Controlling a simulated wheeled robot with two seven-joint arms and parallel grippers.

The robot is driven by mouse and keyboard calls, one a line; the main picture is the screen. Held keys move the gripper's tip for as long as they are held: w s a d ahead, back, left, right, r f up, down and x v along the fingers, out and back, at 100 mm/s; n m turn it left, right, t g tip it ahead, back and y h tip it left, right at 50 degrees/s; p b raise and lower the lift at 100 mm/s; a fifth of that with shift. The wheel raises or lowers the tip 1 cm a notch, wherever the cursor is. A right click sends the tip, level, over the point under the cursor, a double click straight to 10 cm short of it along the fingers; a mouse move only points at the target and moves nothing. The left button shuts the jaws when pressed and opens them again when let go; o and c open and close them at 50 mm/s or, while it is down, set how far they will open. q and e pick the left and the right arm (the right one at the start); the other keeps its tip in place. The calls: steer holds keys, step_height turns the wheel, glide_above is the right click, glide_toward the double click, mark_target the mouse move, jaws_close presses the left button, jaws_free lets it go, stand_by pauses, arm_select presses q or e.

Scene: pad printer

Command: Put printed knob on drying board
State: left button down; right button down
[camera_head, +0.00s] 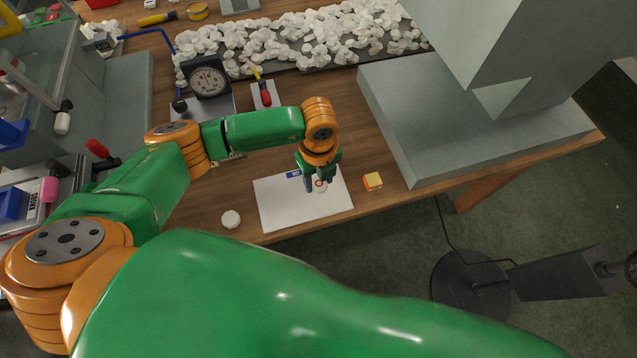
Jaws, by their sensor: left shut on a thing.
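The drying board is a white rectangular board (285,212) lying on the wooden table near its front edge. My left gripper (319,187) points down over the right part of the board. It is shut on a small white knob (321,187) with a red ring mark on it. The knob is at or just above the board surface; I cannot tell whether it touches. The fingers hide part of the knob. A blue label sits at the board's far edge, partly behind the gripper. My right gripper is not in view.
A white knob-like piece (231,219) lies on the table left of the board. A small orange and yellow cube (373,181) sits right of it. A dial gauge (207,81), a red-handled tool (265,94) and a heap of white pieces (300,38) are behind. A large grey machine (470,120) stands right.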

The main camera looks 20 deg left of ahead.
mark_target(319, 184)
arm_select(q)
step_height(319, 184, down, 3)
steer(key=shift+r+p, duration=0.15)
steer(key=shift+p, duration=0.15)
steer(key=shift+c, duration=1.7)
jaws_free()
steer(key=shift+f, duration=0.2)
steer(key=shift+r, duration=0.2)
step_height(319, 184, up, 12)
steer(key=b, duration=0.1)
